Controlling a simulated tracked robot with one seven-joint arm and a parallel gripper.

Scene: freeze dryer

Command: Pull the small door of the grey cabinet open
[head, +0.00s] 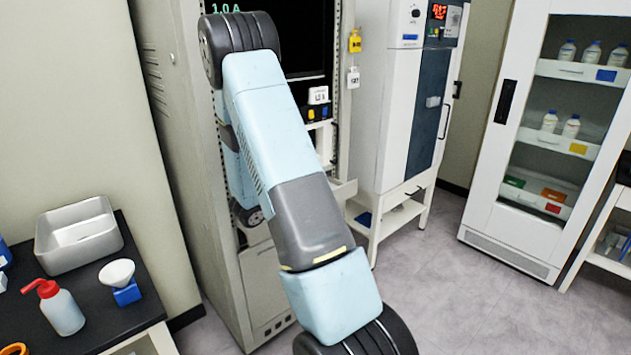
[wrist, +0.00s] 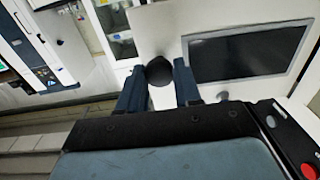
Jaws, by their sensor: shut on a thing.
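The grey cabinet (head: 215,200) stands upright in the head view, largely hidden behind my arm. My gripper is out of sight there. In the wrist view my gripper (wrist: 160,80) has its two blue fingers on either side of a round black knob (wrist: 159,69) and is shut on it. The knob sits near the left edge of a pale panel (wrist: 165,32) with a dark rectangular window (wrist: 250,52), which looks like the small door. I cannot tell how far the door stands from its frame.
A white freeze-dryer unit (head: 402,90) stands right of the grey cabinet. A glass-fronted cabinet (head: 485,160) with bottles is further right. A black bench (head: 85,315) with a metal basin (head: 80,235) and wash bottle (head: 60,310) is at left. Grey floor (head: 430,290) is clear at right.

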